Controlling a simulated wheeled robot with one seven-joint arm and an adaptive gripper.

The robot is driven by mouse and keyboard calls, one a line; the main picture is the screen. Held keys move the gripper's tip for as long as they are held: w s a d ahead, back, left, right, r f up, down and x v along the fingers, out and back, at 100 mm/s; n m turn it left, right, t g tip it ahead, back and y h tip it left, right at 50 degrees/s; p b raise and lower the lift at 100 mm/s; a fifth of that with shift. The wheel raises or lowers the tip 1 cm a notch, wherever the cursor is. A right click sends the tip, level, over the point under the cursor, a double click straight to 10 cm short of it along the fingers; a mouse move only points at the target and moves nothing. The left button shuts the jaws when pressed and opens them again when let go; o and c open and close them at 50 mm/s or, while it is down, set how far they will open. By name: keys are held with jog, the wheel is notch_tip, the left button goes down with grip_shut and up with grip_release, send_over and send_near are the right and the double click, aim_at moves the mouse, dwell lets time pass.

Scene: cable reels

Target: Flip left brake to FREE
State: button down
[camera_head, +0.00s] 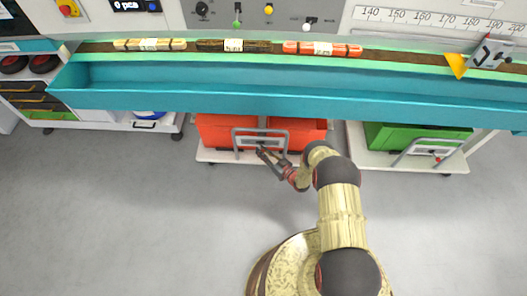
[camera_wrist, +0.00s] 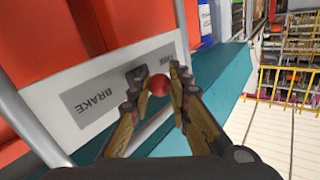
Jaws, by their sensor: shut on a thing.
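The left brake is on the cart with the red bins; its plate (camera_wrist: 100,95) has the word BRAKE, upside down in the wrist view. A small round red knob (camera_wrist: 158,87) sits between the fingertips of my gripper (camera_wrist: 157,75), which is shut on it. A second short word beside the fingers is partly covered and I cannot read it. In the head view my gripper (camera_head: 263,154) is at the front frame (camera_head: 236,138) of the red cart, and the knob is hidden. The lever's exact position cannot be told.
A teal trough (camera_head: 300,98) runs above the carts. A cart with a green bin (camera_head: 385,135) stands to the right, with its own red knob (camera_head: 437,159). The grey floor (camera_head: 120,220) is clear.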

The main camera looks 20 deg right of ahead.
aim_at(254, 142)
jog(key=shift+w+a+m+t+h+b, duration=0.1)
jog(key=shift+w+a+m+t+h, duration=0.3)
jog(key=shift+m+h, duration=1.3)
jog(key=shift+w+a+m+t+h+b, duration=0.15)
jog(key=shift+a+m+t+h, duration=0.5)
jog(key=shift+h, duration=1.65)
jog(key=shift+w+a+m+t+h+b, duration=0.15)
jog(key=shift+a+m+h, duration=0.6)
jog(key=shift+m+h, duration=1.1)
jog(key=shift+h, duration=0.35)
jog(key=c, duration=1.7)
grip_release()
jog(key=shift+o, duration=0.3)
jog(key=s+a, duration=0.2)
jog(key=s, duration=0.9)
jog(key=shift+s, duration=0.35)
